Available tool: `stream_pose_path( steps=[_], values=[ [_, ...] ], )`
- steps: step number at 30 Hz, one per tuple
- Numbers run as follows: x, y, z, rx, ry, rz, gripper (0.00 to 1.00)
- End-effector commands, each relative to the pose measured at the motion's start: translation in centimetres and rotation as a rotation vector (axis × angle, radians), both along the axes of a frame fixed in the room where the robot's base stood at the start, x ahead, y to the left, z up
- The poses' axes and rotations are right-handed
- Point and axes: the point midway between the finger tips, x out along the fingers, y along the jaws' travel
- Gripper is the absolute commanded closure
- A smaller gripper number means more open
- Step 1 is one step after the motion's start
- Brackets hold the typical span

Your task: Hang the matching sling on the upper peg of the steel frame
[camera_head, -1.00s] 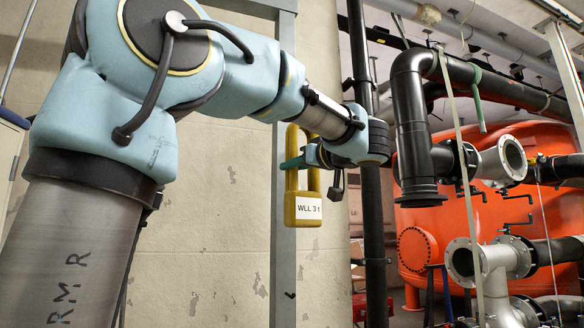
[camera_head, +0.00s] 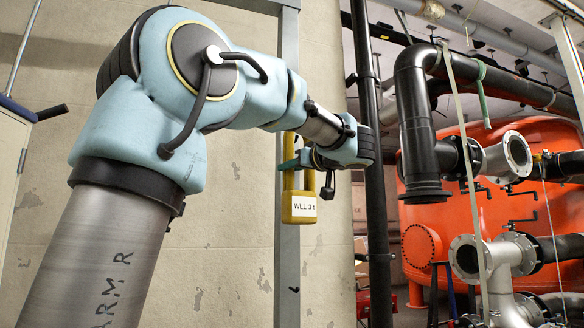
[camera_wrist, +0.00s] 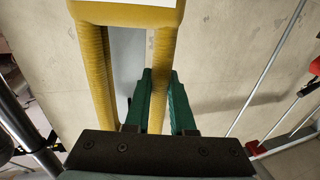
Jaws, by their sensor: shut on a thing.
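A yellow sling (camera_head: 299,219) with a white label reading "WLL 3 t" hangs from my gripper (camera_head: 291,164), in front of the steel frame's grey upright (camera_head: 287,262). My gripper's green fingers are shut on it near its upper end. In the wrist view the sling (camera_wrist: 93,70) shows as two strands joined at a wide labelled part. The green fingers of my gripper (camera_wrist: 158,85) are around the right strand. A small dark peg (camera_head: 294,289) sticks out low on the upright. I cannot make out the upper peg; the sling and arm cover part of the upright.
A worn beige wall (camera_head: 225,240) stands behind the frame. A dark vertical pipe (camera_head: 377,230) runs just right of my gripper. Further right are black and steel flanged pipes (camera_head: 412,120) and an orange tank (camera_head: 425,215). The space below the sling looks clear.

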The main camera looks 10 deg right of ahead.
Motion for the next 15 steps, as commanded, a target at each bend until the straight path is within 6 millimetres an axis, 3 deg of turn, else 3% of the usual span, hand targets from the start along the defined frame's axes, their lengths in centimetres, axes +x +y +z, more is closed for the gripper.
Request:
stream_pose_path(
  steps=[15],
  values=[
    [2.8,0.4,-0.1,-0.002,-0.003,0.001,1.0]
  ],
)
